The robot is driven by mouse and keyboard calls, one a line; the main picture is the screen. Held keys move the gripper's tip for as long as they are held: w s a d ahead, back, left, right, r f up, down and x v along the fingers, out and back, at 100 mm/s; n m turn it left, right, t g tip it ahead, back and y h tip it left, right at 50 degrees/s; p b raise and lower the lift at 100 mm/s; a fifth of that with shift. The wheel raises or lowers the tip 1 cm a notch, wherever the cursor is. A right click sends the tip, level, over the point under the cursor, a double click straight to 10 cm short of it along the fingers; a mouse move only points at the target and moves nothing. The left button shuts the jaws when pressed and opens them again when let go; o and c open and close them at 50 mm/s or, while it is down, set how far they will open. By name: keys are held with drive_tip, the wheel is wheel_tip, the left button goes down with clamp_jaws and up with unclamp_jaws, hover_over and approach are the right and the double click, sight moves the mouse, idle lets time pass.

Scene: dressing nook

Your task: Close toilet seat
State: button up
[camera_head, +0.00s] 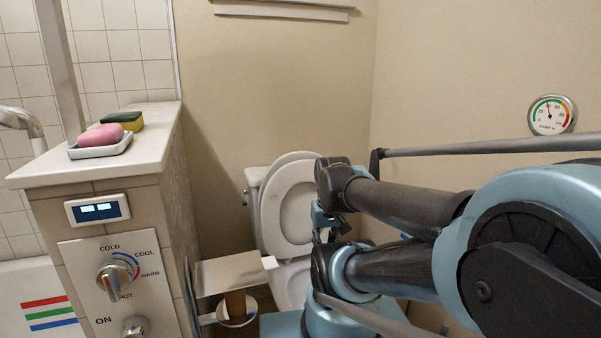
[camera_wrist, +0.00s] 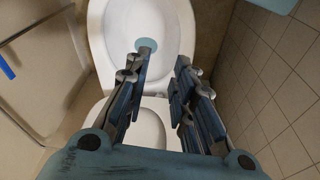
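The white toilet stands at the back, in the middle of the head view. Its seat ring (camera_head: 290,205) is raised and leans back, with the lid (camera_head: 300,157) upright behind it. The bowl (camera_head: 290,285) below is partly hidden by my arm. My gripper (camera_head: 326,226) is at the right side of the raised seat. In the wrist view my gripper (camera_wrist: 164,62) has its fingers apart with nothing clearly held. The open bowl (camera_wrist: 105,45) with bluish water shows beyond the fingertips, and the raised seat (camera_wrist: 150,125) shows lower, between the fingers. Contact cannot be told.
A tiled counter (camera_head: 150,135) with a soap dish (camera_head: 103,147) and a sponge stands left. A paper holder (camera_head: 232,275) juts out between it and the toilet. A grab bar (camera_head: 490,146) runs along the right wall, near my arm.

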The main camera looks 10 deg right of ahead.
drive_tip(key=shift+w+a, duration=0.1)
drive_tip(key=shift+w, duration=0.05)
wheel_tip(320, 180, up, 25)
drive_tip(key=m+g, duration=0.3)
drive_tip(key=m, duration=1.3)
hover_over(303, 172)
drive_tip(key=w, duration=0.2)
drive_tip(key=f, duration=1.1)
drive_tip(key=s+f, duration=0.1)
drive_tip(key=f, duration=0.4)
drive_tip(key=shift+f, duration=0.35)
clamp_jaws()
